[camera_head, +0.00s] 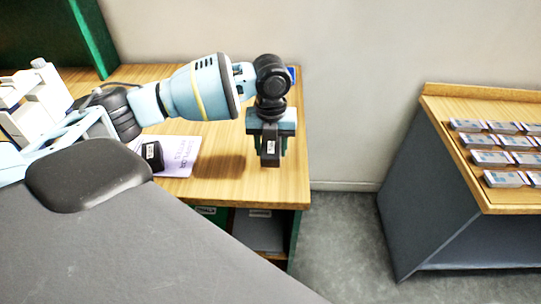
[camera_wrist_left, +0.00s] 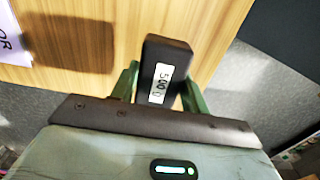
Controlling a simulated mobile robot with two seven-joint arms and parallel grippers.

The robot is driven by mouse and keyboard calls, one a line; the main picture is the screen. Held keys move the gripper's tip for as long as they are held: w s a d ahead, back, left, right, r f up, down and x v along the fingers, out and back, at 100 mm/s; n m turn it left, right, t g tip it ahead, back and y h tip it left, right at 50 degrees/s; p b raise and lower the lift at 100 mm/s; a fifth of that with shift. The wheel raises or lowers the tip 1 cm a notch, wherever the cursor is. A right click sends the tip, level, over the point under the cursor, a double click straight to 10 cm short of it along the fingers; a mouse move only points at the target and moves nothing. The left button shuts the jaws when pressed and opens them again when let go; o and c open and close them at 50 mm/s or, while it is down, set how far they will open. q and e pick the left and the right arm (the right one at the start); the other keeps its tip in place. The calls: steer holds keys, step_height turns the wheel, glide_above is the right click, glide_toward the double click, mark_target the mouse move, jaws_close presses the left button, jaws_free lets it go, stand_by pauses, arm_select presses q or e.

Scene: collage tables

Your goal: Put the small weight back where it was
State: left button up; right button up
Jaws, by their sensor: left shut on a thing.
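My left gripper (camera_head: 270,142) is shut on a dark block-shaped weight (camera_head: 270,158) with a white label, above the right end of the wooden table. In the left wrist view the weight (camera_wrist_left: 163,62) sits between the green fingers of the gripper (camera_wrist_left: 163,88), and its label seems to read 500 g. Its shadow falls on bare wood to the left, so it appears held clear of the top. Another black weight (camera_head: 152,156) with a white label stands on a pale purple printed sheet (camera_head: 181,158). My right gripper is not in view.
The wooden table (camera_head: 225,145) has bare room between the sheet and its right edge. White equipment (camera_head: 38,105) stands at the left. Green shelving with a grey item (camera_head: 258,232) is below. Across a floor gap, another table (camera_head: 455,108) carries rows of small grey devices (camera_head: 503,179).

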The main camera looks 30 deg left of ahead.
mark_target(271, 156)
arm_select(q)
steer(key=shift+s+f, duration=0.1)
steer(key=shift+f, duration=1.5)
steer(key=shift+f, duration=0.1)
steer(key=o, duration=1.3)
steer(key=shift+f, duration=0.1)
steer(key=shift+o, duration=0.2)
step_height(271, 156, up, 12)
steer(key=shift+r+p, duration=0.15)
steer(key=shift+p, duration=0.15)
